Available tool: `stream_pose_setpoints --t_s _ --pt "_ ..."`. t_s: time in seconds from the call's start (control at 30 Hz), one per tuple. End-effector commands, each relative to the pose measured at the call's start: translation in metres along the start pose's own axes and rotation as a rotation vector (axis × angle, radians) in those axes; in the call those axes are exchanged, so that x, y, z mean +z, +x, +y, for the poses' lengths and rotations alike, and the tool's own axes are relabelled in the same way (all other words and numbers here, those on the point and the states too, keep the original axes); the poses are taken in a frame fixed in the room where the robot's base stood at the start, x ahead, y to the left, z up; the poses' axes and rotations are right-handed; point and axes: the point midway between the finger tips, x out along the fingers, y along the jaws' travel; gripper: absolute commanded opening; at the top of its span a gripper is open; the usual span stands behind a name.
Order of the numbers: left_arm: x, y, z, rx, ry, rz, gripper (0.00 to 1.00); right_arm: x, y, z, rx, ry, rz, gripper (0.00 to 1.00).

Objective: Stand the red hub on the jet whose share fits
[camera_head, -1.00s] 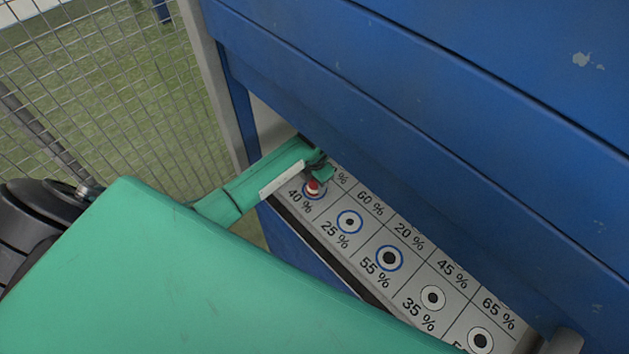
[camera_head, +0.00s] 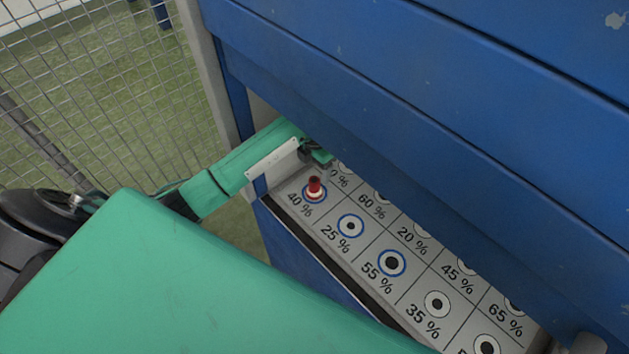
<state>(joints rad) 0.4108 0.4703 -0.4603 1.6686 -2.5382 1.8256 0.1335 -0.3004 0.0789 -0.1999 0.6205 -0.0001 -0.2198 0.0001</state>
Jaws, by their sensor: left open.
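The red hub (camera_head: 314,187) stands upright on the jet marked 40 % (camera_head: 314,196), at the near left end of the grey jet plate (camera_head: 268,196). The jet's blue ring shows around the hub's foot. My left gripper (camera_head: 322,157) is open and apart from the hub, just behind it, under the edge of the blue housing. Its fingers are small and partly hidden. Other jets in the front row are marked 25 % (camera_head: 351,226), 55 % (camera_head: 392,263) and 35 % (camera_head: 437,304). My right gripper is not in view.
A blue housing (camera_head: 420,90) overhangs the back row of jets, marked 60 %, 20 %, 45 % and 65 %, and partly hides them. A wire mesh fence (camera_head: 90,90) stands at the left. My green arm covers the lower left.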

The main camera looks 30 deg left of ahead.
Motion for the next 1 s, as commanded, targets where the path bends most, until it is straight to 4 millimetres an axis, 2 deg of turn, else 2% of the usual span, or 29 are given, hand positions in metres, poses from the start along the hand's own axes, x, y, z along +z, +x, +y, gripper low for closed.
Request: stream_pose_setpoints --t_s 0.13,0.3,0.83,0.93,1.0 --pt "0.001 -0.020 0.001 0.001 0.000 -0.002 0.70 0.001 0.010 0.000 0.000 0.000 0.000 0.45" --pt "0.000 -0.032 0.000 0.000 0.000 0.001 0.70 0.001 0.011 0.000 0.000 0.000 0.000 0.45" --pt "0.000 -0.033 -0.001 -0.004 0.001 -0.001 0.70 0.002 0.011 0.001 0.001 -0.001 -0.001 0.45" --pt "0.003 -0.030 -0.011 -0.042 0.014 -0.031 0.70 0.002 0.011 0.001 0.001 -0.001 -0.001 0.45" --pt "0.007 -0.027 -0.029 -0.105 0.034 -0.080 0.70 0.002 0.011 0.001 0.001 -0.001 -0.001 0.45"
